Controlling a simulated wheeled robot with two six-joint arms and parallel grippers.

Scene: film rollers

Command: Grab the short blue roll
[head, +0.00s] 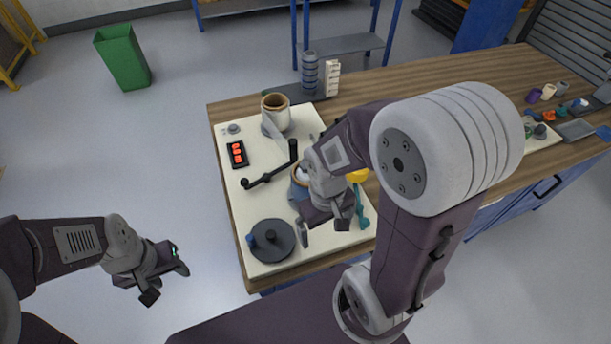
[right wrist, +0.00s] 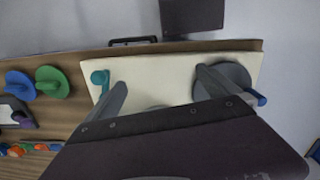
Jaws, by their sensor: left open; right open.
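A short blue roll (head: 296,191) with a pale top stands on the cream board, mostly hidden behind my right gripper in the head view. My right gripper (head: 323,231) is open and empty, above the board in front of the roll. In the right wrist view its two fingers (right wrist: 160,90) are spread over the board; I cannot make out the roll there. My left gripper (head: 166,283) is open and empty over the floor, left of the table.
The cream board (head: 238,190) on the wooden table (head: 400,85) holds a dark disc (head: 270,241), a black crank handle (head: 270,175), a red-button box (head: 237,153) and a large cream roll (head: 275,115). A teal part (right wrist: 100,78) and yellow part (head: 357,175) lie right of my gripper.

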